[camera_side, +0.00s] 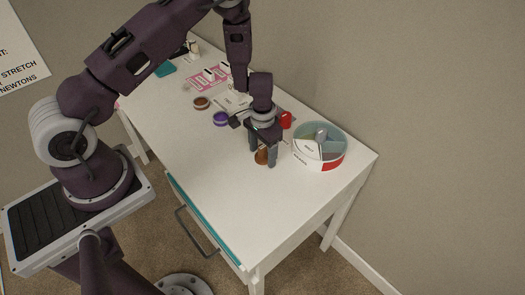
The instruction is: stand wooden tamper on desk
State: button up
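A brown wooden piece (261,157), which looks like the wooden tamper, is on or just above the white desk (215,185) near its right part. My gripper (262,158) points down over it, with one finger on each side. The fingers are apart, and the brown piece nearly fills the space between them. I cannot tell whether they touch it. The gripper hides its upper part, so I cannot tell whether it is upright.
A round divided container (326,165) with a grey item inside stands right of my gripper. A red item (286,120) is behind. A purple-topped jar (221,118) and brown-topped jar (201,103) stand to the left. Pink-patterned cards (204,80) lie farther back. The front desktop is clear.

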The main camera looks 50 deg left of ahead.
notch_tip(320, 180, up, 12)
jog(key=r, duration=0.1)
notch_tip(320, 180, up, 12)
jog(key=t+h, duration=0.1)
jog(key=t, duration=0.1)
send_over(263, 147)
jog(key=s+d, duration=0.3)
jog(key=s, duration=0.1)
jog(key=s+r+t, duration=0.1)
jog(key=s+r, duration=0.5)
jog(key=s, duration=0.4)
jog(key=s+r+t+y, duration=0.1)
jog(key=s+r+t, duration=0.1)
jog(key=s+r, duration=0.4)
jog(key=s, duration=0.4)
jog(key=shift+s+d+r+t, duration=0.2)
jog(key=shift+s+d+t, duration=0.05)
jog(key=shift+t, duration=0.05)
